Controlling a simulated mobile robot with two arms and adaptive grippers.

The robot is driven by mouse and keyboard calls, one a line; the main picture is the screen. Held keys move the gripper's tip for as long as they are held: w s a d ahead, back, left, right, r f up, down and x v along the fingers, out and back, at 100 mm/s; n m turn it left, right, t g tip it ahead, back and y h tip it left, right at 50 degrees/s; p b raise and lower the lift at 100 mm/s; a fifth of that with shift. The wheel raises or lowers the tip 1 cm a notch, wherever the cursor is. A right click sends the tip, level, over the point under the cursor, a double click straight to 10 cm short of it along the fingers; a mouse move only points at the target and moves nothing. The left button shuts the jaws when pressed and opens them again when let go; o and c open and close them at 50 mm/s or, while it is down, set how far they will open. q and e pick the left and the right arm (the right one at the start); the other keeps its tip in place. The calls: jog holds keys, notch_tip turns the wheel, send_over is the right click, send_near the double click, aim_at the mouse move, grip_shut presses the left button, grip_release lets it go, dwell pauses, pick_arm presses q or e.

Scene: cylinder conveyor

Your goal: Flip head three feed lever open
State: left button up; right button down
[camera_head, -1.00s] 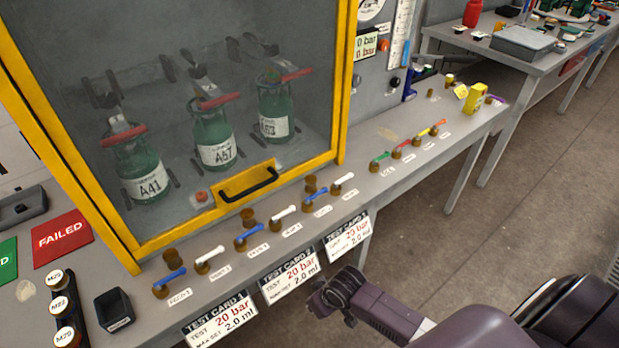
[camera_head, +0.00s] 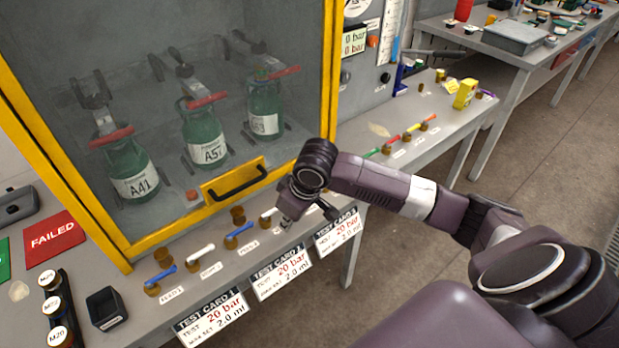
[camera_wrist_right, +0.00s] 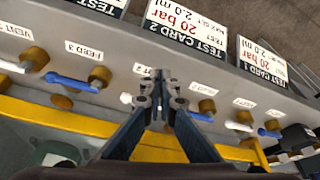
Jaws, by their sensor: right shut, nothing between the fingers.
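The head three feed lever is the blue handle (camera_wrist_right: 72,82) beside a "FEED 3" label (camera_wrist_right: 83,50) in the right wrist view. It lies roughly along the bench, joined to a brass valve (camera_wrist_right: 100,75). In the head view my right arm hides it. My right gripper (camera_wrist_right: 160,82) is shut and empty, to the right of that lever in the wrist view and apart from it. In the head view the gripper (camera_head: 287,219) is over the front of the bench, beside a white lever (camera_head: 267,214). My left gripper is not in view.
More blue (camera_head: 160,280) and white (camera_head: 202,252) levers line the bench front. The yellow-framed cabinet (camera_head: 130,262) with its handle (camera_head: 240,183) stands behind them. Test cards (camera_head: 281,271) hang at the front edge. A white lever (camera_wrist_right: 14,66) sits left of feed three in the wrist view.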

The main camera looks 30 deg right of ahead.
jog(key=w+d+r+m+h, duration=0.1)
jog(key=w+d+r+m, duration=0.2)
jog(key=d+r, duration=0.6)
jog(key=w+d, duration=0.2)
jog(key=d, duration=0.2)
jog(key=shift+w+d+r+m, duration=0.3)
jog(key=shift+w+r+m, duration=0.1)
jog(key=x, duration=1)
jog(key=shift+w+p, duration=0.15)
jog(key=shift+p, duration=0.15)
jog(key=shift+a, duration=0.1)
